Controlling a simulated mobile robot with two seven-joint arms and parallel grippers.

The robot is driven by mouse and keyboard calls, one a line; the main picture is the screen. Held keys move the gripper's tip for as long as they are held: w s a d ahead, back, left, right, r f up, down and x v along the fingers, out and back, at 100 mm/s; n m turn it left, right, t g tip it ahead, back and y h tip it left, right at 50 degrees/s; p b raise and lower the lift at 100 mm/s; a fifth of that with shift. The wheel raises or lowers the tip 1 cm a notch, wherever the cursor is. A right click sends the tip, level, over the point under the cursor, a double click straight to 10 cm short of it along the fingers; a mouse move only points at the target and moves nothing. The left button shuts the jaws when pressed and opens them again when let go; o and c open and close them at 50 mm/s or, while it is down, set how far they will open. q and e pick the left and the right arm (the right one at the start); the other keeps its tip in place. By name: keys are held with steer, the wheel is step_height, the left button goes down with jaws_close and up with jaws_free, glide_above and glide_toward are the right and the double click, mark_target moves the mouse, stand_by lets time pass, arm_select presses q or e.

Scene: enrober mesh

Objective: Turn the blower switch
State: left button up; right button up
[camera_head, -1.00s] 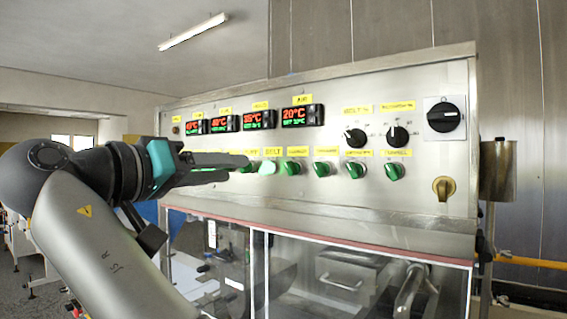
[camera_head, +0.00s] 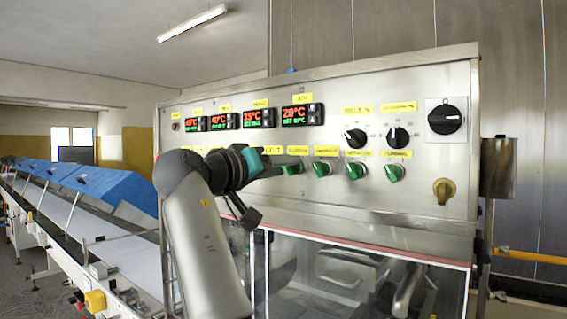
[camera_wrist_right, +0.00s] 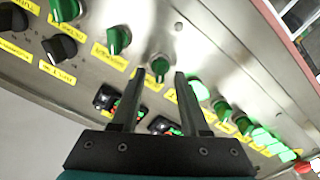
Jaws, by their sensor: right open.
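A steel control panel (camera_head: 330,212) carries a row of green rotary switches with yellow labels. The label text is too small to read surely, so I cannot tell by reading which is the blower switch. My right gripper (camera_head: 276,172) comes in from the left, level with that row. In the right wrist view, my right gripper (camera_wrist_right: 160,77) is open and empty. A green switch (camera_wrist_right: 159,64) shows between and just beyond its fingertips; it also shows in the head view (camera_head: 292,170). I cannot tell if the fingers touch it. My left gripper is not in view.
Other green switches (camera_head: 323,171) sit close on the right, and brightly lit ones (camera_wrist_right: 199,90) lie on the other side. Temperature displays (camera_head: 302,115) and black knobs (camera_head: 398,137) are above. A clear cover (camera_head: 330,272) lies below. A conveyor (camera_head: 120,250) runs at left.

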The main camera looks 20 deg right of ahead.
steer(key=shift+w+d, duration=0.25)
steer(key=shift+d, duration=0.05)
steer(key=shift+c, duration=0.2)
jaws_close()
